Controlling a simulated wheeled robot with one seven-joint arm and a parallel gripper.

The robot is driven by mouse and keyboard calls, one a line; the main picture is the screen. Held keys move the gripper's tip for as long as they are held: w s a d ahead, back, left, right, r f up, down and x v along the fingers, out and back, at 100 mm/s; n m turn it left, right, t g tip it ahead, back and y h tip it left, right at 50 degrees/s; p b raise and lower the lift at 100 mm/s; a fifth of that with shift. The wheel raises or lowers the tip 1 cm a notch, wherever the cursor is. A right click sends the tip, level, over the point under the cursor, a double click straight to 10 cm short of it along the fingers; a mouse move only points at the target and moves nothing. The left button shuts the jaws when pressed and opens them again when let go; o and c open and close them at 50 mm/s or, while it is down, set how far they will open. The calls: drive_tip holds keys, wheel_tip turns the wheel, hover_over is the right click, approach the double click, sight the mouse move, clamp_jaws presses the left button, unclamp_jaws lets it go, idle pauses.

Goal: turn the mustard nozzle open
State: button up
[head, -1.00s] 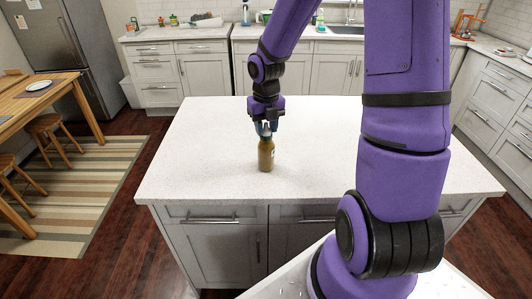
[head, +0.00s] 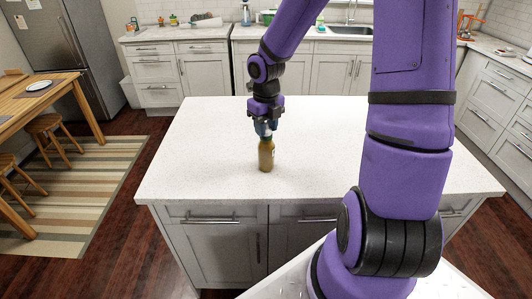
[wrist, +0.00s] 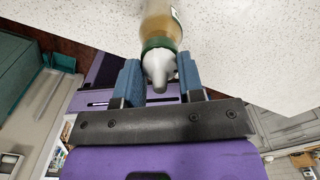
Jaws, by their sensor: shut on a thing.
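The mustard bottle (head: 266,156) stands upright on the white island counter (head: 210,150), near its front edge. It has a yellow-brown body and a green band below the top. My gripper (head: 265,132) points down onto it from above. In the wrist view the pale grey nozzle (wrist: 158,66) sits between the two blue fingers of my gripper (wrist: 157,78), which is shut on it. The bottle's body (wrist: 160,22) also shows there beyond the fingers. In the head view the fingers mostly hide the nozzle.
The rest of the island top is bare around the bottle. Back counters with a sink (head: 345,31) and small items line the far wall.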

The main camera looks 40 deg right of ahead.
drive_tip(key=shift+n, duration=1.3)
drive_tip(key=o, duration=0.6)
drive_tip(key=shift+r, duration=3.5)
